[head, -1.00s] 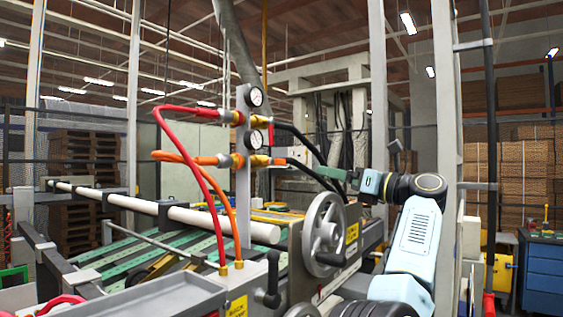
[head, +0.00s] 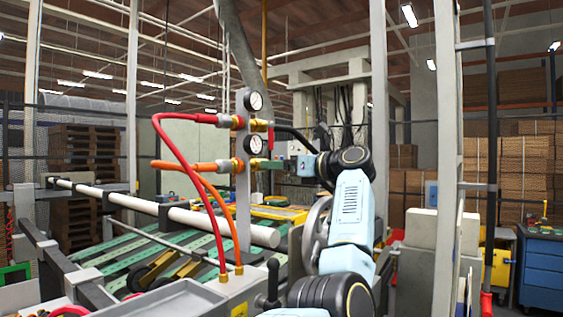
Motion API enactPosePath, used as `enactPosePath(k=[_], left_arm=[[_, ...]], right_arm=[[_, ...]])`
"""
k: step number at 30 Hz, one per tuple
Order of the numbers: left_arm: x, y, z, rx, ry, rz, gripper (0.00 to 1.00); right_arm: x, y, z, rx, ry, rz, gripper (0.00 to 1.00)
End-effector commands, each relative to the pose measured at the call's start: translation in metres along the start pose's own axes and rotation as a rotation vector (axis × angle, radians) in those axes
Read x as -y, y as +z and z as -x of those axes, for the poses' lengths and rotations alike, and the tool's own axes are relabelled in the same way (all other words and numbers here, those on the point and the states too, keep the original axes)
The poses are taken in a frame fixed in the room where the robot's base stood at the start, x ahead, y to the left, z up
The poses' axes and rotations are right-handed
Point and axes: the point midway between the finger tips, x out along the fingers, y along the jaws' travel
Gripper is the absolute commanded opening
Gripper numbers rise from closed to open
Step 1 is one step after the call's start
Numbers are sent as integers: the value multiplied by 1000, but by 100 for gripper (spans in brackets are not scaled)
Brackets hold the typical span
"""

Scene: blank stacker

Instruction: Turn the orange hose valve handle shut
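The orange hose (head: 182,165) runs into a brass fitting (head: 238,165) on the lower part of a grey upright post. The brass valve body (head: 259,164) sticks out on the post's right side, below a round gauge. Its handle cannot be made out clearly. My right gripper (head: 276,165) is at the right end of this valve, pointing left, and covers part of it. Whether its fingers are open or touch the handle is too small to tell. My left gripper is not in view.
Above, the red hose (head: 175,116) feeds a second brass valve with a red handle (head: 271,137). The grey handwheel (head: 315,235) is partly hidden behind my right arm. A grey tray (head: 170,300) lies in front.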

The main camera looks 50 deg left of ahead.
Motion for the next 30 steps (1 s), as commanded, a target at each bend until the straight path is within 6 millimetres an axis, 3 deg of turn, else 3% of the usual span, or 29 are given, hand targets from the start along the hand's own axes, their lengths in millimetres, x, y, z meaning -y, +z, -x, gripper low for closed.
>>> enactPosePath(k=[12, 22, 30], left_arm=[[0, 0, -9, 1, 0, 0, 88], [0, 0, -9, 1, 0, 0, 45], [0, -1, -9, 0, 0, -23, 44]], right_arm=[[0, 0, 2, 0, 0, 0, 36], [0, 0, 2, 0, 0, 0, 36], [0, -1, 3, 0, 0, 0, 36]])
